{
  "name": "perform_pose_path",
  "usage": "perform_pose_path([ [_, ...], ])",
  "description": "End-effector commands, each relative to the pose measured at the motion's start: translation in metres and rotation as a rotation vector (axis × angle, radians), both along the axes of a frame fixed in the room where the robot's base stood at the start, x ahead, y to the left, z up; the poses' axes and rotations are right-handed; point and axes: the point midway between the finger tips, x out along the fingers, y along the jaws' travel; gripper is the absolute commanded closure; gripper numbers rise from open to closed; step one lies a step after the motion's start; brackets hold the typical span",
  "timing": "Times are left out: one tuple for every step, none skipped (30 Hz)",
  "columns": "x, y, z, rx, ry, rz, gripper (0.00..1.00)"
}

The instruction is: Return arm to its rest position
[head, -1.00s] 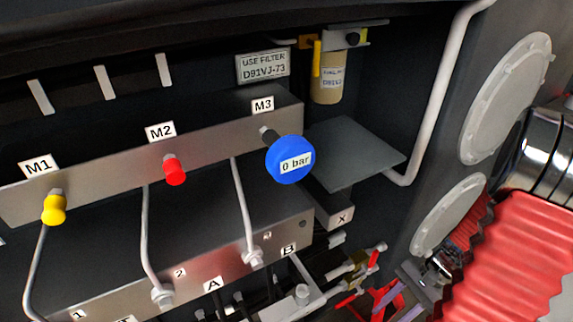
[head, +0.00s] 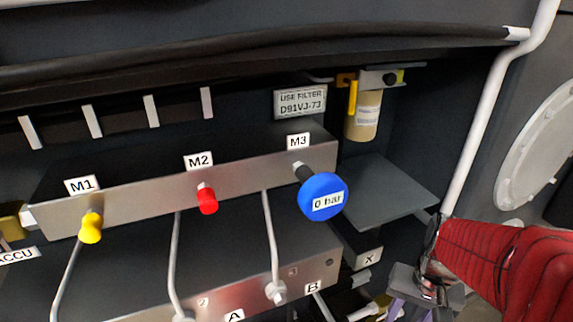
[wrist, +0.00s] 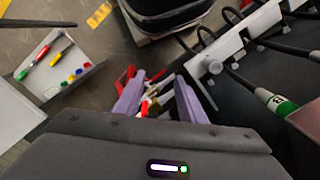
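My arm in its red ribbed sleeve (head: 500,260) comes in from the right in the head view. My gripper (wrist: 158,98) shows in the wrist view with its two purple fingers apart. Nothing is clearly held between them; small red, white and yellow parts show behind the gap, too cluttered to make out. In the head view only part of the gripper's purple fingers shows at the bottom edge, below and right of the blue gauge.
A manifold bar (head: 140,197) carries a yellow cap (head: 91,228), a red cap (head: 207,200) and a blue gauge (head: 321,197) reading 0 bar. A grey shelf (head: 385,190) and white pipe (head: 500,90) are near my arm. A tray (wrist: 60,75) holds markers and coloured caps.

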Motion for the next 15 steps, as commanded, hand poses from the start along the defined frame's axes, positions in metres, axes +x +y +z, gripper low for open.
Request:
perform_pose_path([
  [0.002,0.005,0.009,-0.022,-0.026,0.032,0.63],
  [0.002,0.008,0.013,-0.032,-0.039,0.049,0.63],
  [0.003,0.012,0.019,-0.046,-0.057,0.069,0.63],
  [0.004,0.015,0.023,-0.057,-0.07,0.086,0.63],
  [0.004,0.018,0.028,-0.066,-0.084,0.102,0.63],
  [0.005,0.022,0.034,-0.081,-0.103,0.123,0.63],
  [0.005,0.025,0.038,-0.089,-0.117,0.139,0.63],
  [0.005,0.028,0.042,-0.098,-0.131,0.153,0.63],
  [0.006,0.033,0.048,-0.11,-0.15,0.174,0.63],
  [0.006,0.036,0.052,-0.117,-0.165,0.188,0.63],
  [0.006,0.04,0.056,-0.125,-0.179,0.203,0.63],
  [0.006,0.045,0.062,-0.136,-0.2,0.223,0.63],
  [0.006,0.048,0.067,-0.142,-0.215,0.238,0.63],
  [0.005,0.052,0.071,-0.148,-0.231,0.252,0.63],
  [0.006,0.058,0.077,-0.156,-0.253,0.272,0.63],
])
